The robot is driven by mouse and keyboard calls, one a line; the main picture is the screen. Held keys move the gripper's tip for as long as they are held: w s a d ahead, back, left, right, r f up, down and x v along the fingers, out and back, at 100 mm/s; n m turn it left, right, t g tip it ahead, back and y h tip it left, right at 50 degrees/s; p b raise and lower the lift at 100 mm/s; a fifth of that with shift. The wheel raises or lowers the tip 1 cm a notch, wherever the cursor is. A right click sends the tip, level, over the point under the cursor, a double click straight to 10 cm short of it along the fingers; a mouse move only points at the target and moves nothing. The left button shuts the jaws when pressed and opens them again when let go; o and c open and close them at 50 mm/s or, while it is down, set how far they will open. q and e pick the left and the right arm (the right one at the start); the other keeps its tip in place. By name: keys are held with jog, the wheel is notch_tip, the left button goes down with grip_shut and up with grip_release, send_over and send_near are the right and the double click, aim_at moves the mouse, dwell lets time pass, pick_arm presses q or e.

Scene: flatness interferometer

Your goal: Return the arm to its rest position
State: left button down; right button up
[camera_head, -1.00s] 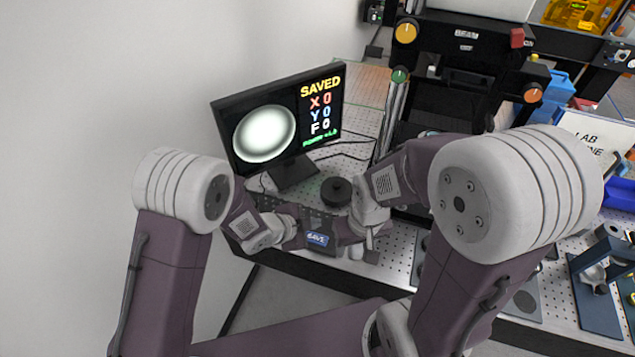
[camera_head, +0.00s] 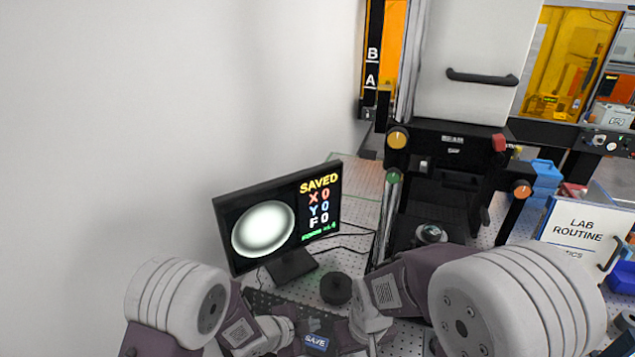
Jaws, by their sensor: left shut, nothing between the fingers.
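My left arm comes in from the lower left, its pale wrist low in the picture. My left gripper (camera_head: 287,330) is shut and empty, just left of the control box with the blue SAVE label (camera_head: 315,342). I cannot tell whether it touches the box. My right arm comes in from the lower right, and its wrist (camera_head: 371,318) is right of the SAVE label. Its fingers do not show clearly. The lower parts of both arms are cut off by the picture's bottom edge.
A monitor (camera_head: 265,228) reading SAVED, with X, Y and F at 0, stands behind the grippers. A round black knob (camera_head: 336,289) sits between it and my right wrist. A bare wall fills the left.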

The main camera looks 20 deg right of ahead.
pick_arm(q)
jog(key=w+a+r+n+t+y+b, duration=0.2)
jog(key=w+a+r+n, duration=0.15)
jog(key=a, duration=0.55)
jog(key=w+a+r+n+t+y+b, duration=0.25)
jog(key=w+a+r, duration=0.25)
jog(key=a, duration=0.4)
jog(key=s+a+f+n+g+y, duration=0.3)
jog(key=s+a+n, duration=0.6)
jog(key=a, duration=0.2)
jog(key=s+f+n+g, duration=0.3)
jog(key=s+n+g, duration=0.2)
jog(key=s, duration=0.7)
jog(key=shift+f+n, duration=0.25)
jog(key=shift+n, duration=0.25)
jog(key=shift+s, duration=0.15)
